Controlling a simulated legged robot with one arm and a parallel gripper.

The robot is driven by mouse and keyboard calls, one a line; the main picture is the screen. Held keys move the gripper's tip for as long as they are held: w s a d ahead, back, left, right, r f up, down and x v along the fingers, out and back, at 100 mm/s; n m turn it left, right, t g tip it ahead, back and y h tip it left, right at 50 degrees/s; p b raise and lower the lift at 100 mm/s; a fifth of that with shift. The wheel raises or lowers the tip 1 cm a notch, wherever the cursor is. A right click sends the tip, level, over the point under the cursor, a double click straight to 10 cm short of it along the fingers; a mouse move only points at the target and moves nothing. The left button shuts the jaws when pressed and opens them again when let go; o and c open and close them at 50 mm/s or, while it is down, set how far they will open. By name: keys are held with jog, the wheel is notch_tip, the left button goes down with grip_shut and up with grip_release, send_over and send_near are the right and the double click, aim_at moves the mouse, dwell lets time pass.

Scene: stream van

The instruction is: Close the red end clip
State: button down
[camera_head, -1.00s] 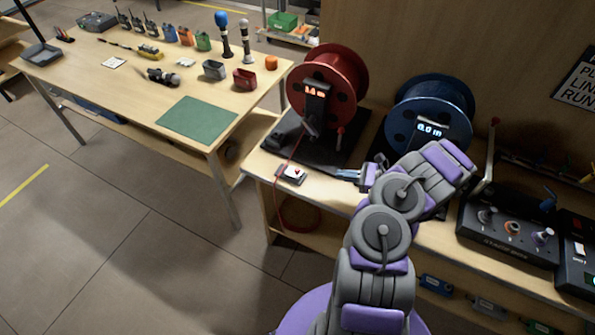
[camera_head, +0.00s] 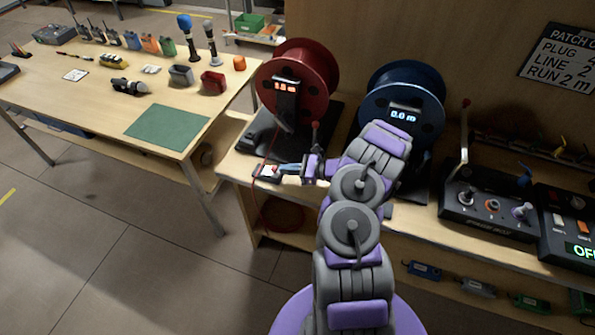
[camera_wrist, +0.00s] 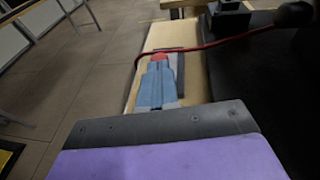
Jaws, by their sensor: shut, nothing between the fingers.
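The red end clip (camera_head: 267,171) is a small dark block with a pale top and a red part, at the bench's left front corner. The red cable (camera_head: 267,150) runs to it from the red reel (camera_head: 303,80). My gripper (camera_head: 282,169) is shut and empty, its blue-grey fingertips at the clip's right side. In the wrist view the shut fingers (camera_wrist: 158,80) point at the clip's red part (camera_wrist: 160,57) and overlap it; I cannot tell whether they touch. The fingers hide part of the clip, and I cannot tell whether it is open or closed.
The blue reel (camera_head: 402,105) stands behind my arm. A control box with knobs (camera_head: 490,208) and a lever is to the right. A wooden table (camera_head: 85,110) with a green mat (camera_head: 166,127) and several devices stands left. Floor is clear in front of it.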

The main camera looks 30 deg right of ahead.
aim_at(275, 167)
jog(key=shift+w+f, duration=0.1)
jog(key=shift+w, duration=0.1)
jog(key=shift+a, duration=0.15)
jog(key=shift+w+a, duration=0.1)
jog(key=shift+a, duration=0.05)
jog(key=x, duration=0.1)
jog(key=b+x, duration=0.1)
jog(key=x, duration=0.1)
jog(key=shift+w+r, duration=0.2)
jog(key=shift+w, duration=0.05)
jog(key=shift+w+a+b, duration=0.1)
jog(key=shift+w+b, duration=0.15)
jog(key=shift+b, duration=0.1)
jog(key=shift+r, duration=0.15)
